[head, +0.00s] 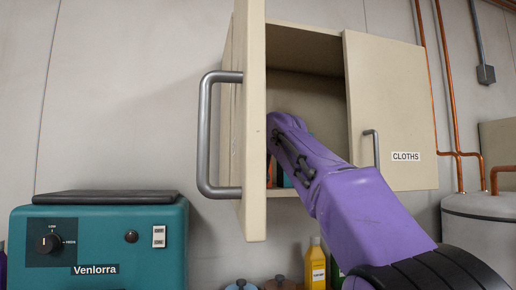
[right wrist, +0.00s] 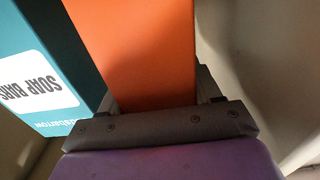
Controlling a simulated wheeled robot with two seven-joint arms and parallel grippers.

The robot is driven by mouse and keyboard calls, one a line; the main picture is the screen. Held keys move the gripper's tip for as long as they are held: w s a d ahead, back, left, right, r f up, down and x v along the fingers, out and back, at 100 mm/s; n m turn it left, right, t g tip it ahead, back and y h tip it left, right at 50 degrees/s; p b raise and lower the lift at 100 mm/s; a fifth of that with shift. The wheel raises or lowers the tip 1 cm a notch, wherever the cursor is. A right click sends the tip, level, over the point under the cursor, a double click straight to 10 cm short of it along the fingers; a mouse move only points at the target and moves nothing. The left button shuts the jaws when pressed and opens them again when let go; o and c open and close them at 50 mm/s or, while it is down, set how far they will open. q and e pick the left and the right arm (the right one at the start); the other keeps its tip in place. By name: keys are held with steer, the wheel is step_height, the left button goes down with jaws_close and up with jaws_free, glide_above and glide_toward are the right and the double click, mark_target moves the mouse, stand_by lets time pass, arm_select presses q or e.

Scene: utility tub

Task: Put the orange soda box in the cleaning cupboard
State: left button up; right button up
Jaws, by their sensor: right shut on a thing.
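The cupboard (head: 395,90) hangs on the wall in the head view. Its left door (head: 252,120) stands open, seen nearly edge-on, and its right door, labelled CLOTHS, is shut. My purple right arm reaches into the open left half, and its gripper is hidden there in the head view. In the right wrist view my right gripper (right wrist: 155,98) is shut on the orange soda box (right wrist: 150,50), with fingers on both sides of it. Whether the box rests on the cupboard floor cannot be told. My left gripper is in neither view.
A teal box labelled SOAP BARS (right wrist: 45,65) stands close beside the orange box, on the left in the right wrist view. A pale wall (right wrist: 270,60) is on the right. Below the cupboard are a teal Venlorra machine (head: 100,240) and a yellow bottle (head: 315,265).

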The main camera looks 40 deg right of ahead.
steer(key=o, duration=1.3)
steer(key=shift+w+f, duration=0.1)
steer(key=shift+w, duration=0.05)
steer(key=shift+o, duration=0.7)
steer(key=b+v, duration=1)
steer(key=v, duration=0.2)
steer(key=shift+s, duration=0.25)
